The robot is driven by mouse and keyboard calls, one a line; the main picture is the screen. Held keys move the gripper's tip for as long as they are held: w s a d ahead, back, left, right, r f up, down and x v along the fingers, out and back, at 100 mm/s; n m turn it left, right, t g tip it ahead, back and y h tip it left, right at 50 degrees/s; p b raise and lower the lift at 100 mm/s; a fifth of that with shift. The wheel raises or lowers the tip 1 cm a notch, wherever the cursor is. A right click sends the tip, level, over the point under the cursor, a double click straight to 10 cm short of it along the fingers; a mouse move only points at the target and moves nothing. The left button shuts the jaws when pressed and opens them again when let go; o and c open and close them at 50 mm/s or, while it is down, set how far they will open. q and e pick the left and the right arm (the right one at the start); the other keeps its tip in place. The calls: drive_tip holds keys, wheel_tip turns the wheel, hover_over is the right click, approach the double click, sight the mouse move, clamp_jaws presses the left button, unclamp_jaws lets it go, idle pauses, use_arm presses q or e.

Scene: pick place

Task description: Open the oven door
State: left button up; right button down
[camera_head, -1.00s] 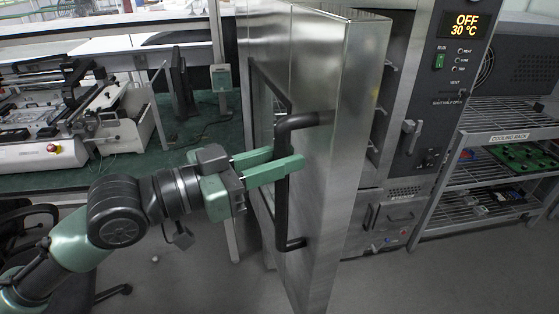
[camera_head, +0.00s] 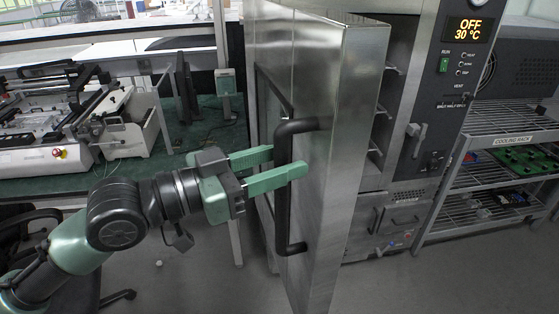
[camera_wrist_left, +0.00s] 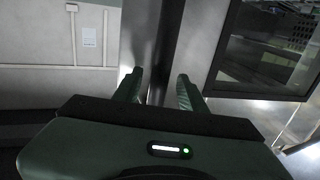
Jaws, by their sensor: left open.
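The oven door (camera_head: 335,160) is a tall steel panel with a window, standing swung out from the oven body (camera_head: 402,100), whose shelf supports show in the gap. A black vertical bar handle (camera_head: 284,215) is fixed on the door. My left gripper (camera_head: 285,163) is open with its two green fingers on either side of the handle bar. In the left wrist view the fingers (camera_wrist_left: 158,88) are apart with the dark bar between them. Whether they touch it cannot be told. My right gripper is in no view.
A cooling rack (camera_head: 500,140) with boards on its shelves stands right of the oven. The control panel reads OFF, 30 °C. A bench with a machine (camera_head: 70,125) is at the left. A chair (camera_head: 30,235) stands at lower left. Grey floor is free below the door.

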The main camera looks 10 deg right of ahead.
use_arm(q)
drive_tip(key=b+v, duration=0.3)
drive_tip(key=v, duration=0.4)
drive_tip(key=shift+a+b, duration=0.35)
drive_tip(key=shift+b, duration=0.05)
drive_tip(key=shift+s, duration=0.1)
